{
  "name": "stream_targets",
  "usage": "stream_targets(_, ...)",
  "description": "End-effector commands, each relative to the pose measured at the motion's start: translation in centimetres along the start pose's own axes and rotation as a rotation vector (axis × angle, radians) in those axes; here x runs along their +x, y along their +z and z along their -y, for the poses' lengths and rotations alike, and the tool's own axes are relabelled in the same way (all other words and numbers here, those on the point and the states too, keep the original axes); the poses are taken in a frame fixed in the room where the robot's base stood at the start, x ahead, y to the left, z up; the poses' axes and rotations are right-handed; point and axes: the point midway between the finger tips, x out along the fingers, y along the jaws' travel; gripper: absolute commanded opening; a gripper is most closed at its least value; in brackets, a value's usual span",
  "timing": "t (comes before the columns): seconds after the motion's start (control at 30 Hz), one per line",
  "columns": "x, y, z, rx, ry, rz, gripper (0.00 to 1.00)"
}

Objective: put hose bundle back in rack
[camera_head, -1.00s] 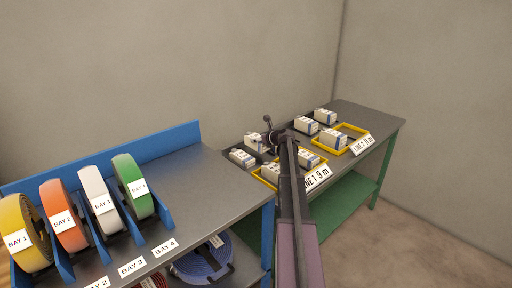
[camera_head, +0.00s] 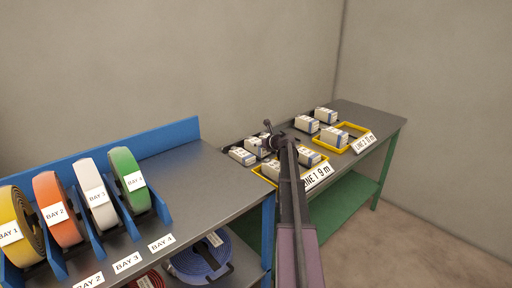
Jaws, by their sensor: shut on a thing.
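White bundles with blue bands lie on the far bench (camera_head: 368,114). My gripper (camera_head: 268,131) is above the left part of that bench, seen past my own arm. It is shut on a white bundle (camera_head: 252,146), which is partly hidden by the gripper. Another white bundle (camera_head: 241,156) lies just in front and to the left of it. Dark racks or trays run along the back of the bench. The held bundle is low over the left one; I cannot tell whether it touches the rack.
Two yellow trays, a near one (camera_head: 262,179) and a far one (camera_head: 346,126), hold bundles behind line labels. A blue rack (camera_head: 163,209) on the nearer bench holds yellow, orange, white and green hose rolls in labelled bays. A blue coil (camera_head: 200,259) lies on its lower shelf.

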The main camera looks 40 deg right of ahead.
Motion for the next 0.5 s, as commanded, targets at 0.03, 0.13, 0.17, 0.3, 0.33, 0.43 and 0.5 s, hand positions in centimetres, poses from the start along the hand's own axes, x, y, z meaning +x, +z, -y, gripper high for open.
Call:
stream_targets(0.03,0.01,-0.01,0.01,0.001,0.000,0.001,0.21)
stream_targets(0.13,-0.02,0.05,0.01,0.001,0.000,0.001,0.21)
stream_targets(0.17,-0.02,0.05,0.01,0.001,0.000,0.001,0.21)
stream_targets(0.3,0.00,0.00,0.01,0.001,0.000,0.001,0.21)
stream_targets(0.33,0.03,-0.06,0.01,0.001,0.000,0.001,0.21)
stream_targets(0.43,0.13,-0.31,0.01,0.001,0.000,0.001,0.21)
stream_targets(0.5,0.09,-0.22,0.00,0.000,0.000,0.000,1.00)
